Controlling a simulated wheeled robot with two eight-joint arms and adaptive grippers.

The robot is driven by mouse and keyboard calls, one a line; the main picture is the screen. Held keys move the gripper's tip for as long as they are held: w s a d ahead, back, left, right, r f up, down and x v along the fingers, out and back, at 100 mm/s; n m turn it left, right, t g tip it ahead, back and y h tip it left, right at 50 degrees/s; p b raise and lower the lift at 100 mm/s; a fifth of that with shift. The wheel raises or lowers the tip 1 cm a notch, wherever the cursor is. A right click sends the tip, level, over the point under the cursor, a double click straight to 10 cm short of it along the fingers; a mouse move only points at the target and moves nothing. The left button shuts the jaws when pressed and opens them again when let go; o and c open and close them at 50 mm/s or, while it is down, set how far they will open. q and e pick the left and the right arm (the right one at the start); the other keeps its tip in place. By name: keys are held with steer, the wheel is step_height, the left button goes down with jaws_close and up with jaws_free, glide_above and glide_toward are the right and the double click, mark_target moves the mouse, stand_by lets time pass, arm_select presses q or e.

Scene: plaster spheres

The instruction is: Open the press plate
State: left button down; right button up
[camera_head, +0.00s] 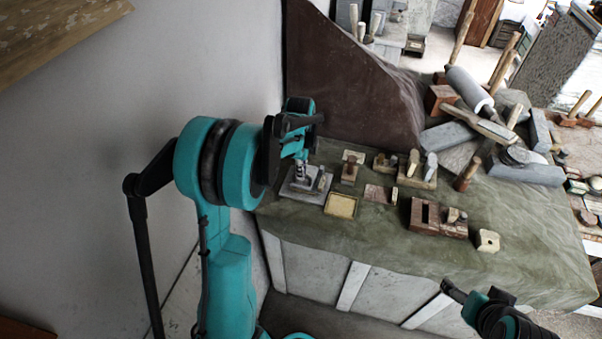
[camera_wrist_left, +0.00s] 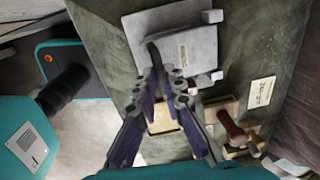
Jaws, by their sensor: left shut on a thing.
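The press (camera_head: 319,186) is a small grey plate device at the left end of the green-covered bench. My left gripper (camera_head: 300,170) points down over the press. Its fingers (camera_wrist_left: 163,78) close together on the dark handle, hiding the grip itself. My right gripper (camera_head: 477,294) is low at the right, in front of the bench and apart from it; its opening is unclear.
A shallow yellow tray (camera_head: 341,205) sits close beside the press. Wooden blocks and tools (camera_head: 350,167) stand to its right. A brown draped panel (camera_head: 345,85) rises behind. A wooden box (camera_head: 438,218) and a pale block (camera_head: 487,241) lie further right. The bench's front strip is mostly clear.

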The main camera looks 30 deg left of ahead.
arm_select(q)
steer(key=shift+w+a+r, duration=0.1)
steer(key=shift+w+r, duration=0.25)
steer(key=shift+r, duration=0.1)
steer(key=w+a+r+p, duration=0.1)
steer(key=w+r+p, duration=0.1)
steer(key=w, duration=0.3)
steer(key=shift+w+a+r, duration=0.15)
steer(key=shift+w+r, duration=0.25)
steer(key=shift+r, duration=0.4)
steer(key=c, duration=2.3)
jaws_free()
steer(key=w+a+f, duration=0.1)
steer(key=w, duration=0.5)
steer(key=shift+w+a+f, duration=0.15)
steer(key=shift+w+f, duration=0.1)
steer(key=shift+f, duration=0.05)
steer(key=o, duration=0.7)
steer(key=shift+a, duration=0.1)
arm_select(e)
step_height(320, 180, up, 2)
steer(key=shift+w+r, duration=0.1)
arm_select(q)
steer(key=shift+r, duration=0.15)
arm_select(e)
steer(key=shift+r, duration=0.1)
